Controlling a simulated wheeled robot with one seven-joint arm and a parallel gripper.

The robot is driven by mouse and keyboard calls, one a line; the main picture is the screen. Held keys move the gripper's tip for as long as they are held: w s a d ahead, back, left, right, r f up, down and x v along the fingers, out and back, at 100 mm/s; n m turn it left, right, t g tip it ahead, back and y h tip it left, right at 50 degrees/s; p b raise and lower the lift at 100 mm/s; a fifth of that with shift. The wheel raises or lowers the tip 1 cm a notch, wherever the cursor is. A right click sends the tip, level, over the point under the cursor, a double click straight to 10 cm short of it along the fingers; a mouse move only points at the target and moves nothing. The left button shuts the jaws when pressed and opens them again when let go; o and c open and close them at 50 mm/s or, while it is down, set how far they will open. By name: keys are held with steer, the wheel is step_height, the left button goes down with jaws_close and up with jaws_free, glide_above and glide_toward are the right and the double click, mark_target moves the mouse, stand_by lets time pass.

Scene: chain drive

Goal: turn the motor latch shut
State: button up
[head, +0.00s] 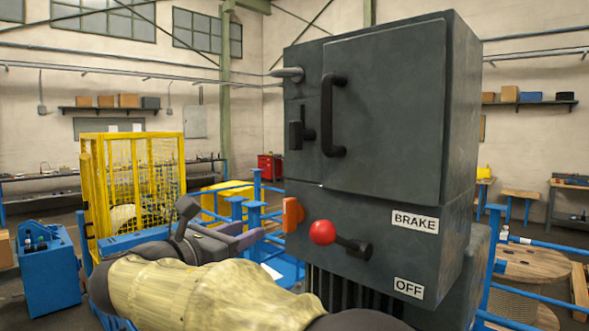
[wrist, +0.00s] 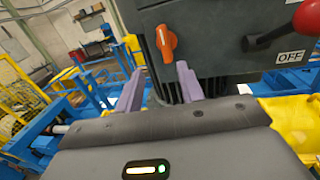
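The dark grey motor cabinet (head: 385,120) stands right of centre, its large door closed. A black lever-shaped latch (head: 298,132) stands upright left of the door's black handle (head: 330,115). An orange turn handle (head: 293,215) sits low on the cabinet's left side; the wrist view shows it upright, slightly tilted (wrist: 166,42). I cannot tell for sure which is the motor latch. My gripper (wrist: 160,70) is open and empty, its two lilac fingers apart. The orange handle shows just beyond the fingertips, not touching them. In the head view, my gripper (head: 252,235) is left of and below it.
A brake lever with red ball (head: 322,232) sticks out right of the orange handle, near the BRAKE (head: 415,222) and OFF (head: 409,289) labels. Blue rails (head: 257,205) and a yellow mesh cage (head: 135,180) stand left. A wooden spool (head: 530,262) is at right.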

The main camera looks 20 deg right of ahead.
mark_target(290, 129)
steer(key=s+a+r+h, duration=0.2)
steer(key=r, duration=0.3)
steer(key=s+a+r+m+g+h, duration=0.1)
steer(key=s+r+h, duration=0.1)
steer(key=r, duration=0.4)
steer(key=shift+s+a+r+h, duration=0.25)
steer(key=shift+a+h, duration=0.15)
steer(key=shift+h, duration=0.2)
steer(key=shift+d, duration=0.1)
steer(key=p+x, duration=0.6)
steer(key=x, duration=0.9)
steer(key=shift+w+d+r, duration=0.2)
steer(key=shift+w+d, duration=0.05)
steer(key=shift+d, duration=0.05)
steer(key=shift+x, duration=0.75)
steer(key=shift+f, duration=0.15)
jaws_close()
